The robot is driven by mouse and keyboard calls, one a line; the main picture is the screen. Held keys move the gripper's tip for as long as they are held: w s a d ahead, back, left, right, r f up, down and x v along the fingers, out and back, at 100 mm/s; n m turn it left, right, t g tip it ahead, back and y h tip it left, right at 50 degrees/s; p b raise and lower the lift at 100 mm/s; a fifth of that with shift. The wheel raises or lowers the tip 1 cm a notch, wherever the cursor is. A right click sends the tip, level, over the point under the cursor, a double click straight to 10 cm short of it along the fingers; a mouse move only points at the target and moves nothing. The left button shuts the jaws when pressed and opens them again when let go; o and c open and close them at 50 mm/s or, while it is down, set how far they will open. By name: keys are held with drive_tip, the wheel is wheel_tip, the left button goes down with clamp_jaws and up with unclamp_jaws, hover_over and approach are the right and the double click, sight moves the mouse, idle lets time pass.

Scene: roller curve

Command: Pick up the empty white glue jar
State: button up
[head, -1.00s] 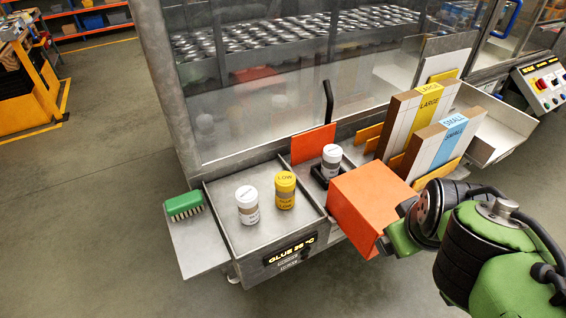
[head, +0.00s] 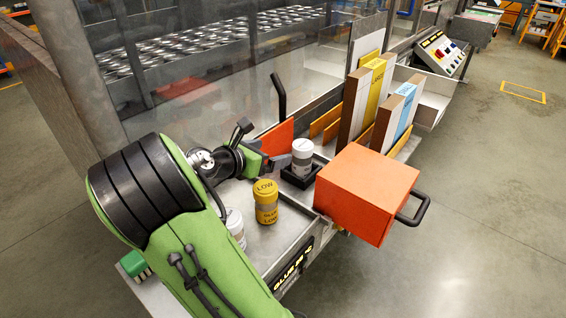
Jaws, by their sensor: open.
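A white jar (head: 303,168) stands upright in a black square holder beside the orange box. My gripper (head: 288,160) is open, with its fingers right at this jar from the left; I cannot tell whether they touch it. A second white jar (head: 236,228) stands in the metal glue tray (head: 287,236), partly hidden behind my green arm. A yellow jar marked LOW (head: 265,203) stands between the two white jars. I cannot see into either white jar, so which one is empty does not show.
An orange box (head: 366,190) with a dark handle stands right of the holder. Upright LARGE (head: 374,85) and SMALL (head: 402,112) packs stand behind it. A dark upright lever (head: 279,95) and an orange plate rise behind the gripper. A green brush (head: 135,265) lies at the left.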

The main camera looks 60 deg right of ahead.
sight(296, 150)
drive_tip(key=b+x, duration=0.1)
drive_tip(key=x, duration=0.3)
drive_tip(key=b+x, duration=0.1)
drive_tip(key=x, duration=0.3)
drive_tip(key=b+x, duration=0.1)
drive_tip(key=x, duration=0.4)
drive_tip(key=shift+s+a+f+b, duration=0.1)
drive_tip(key=shift+f+b, duration=0.25)
drive_tip(key=shift+f, duration=0.1)
drive_tip(key=shift+a+r, duration=0.1)
drive_tip(key=c, duration=1.4)
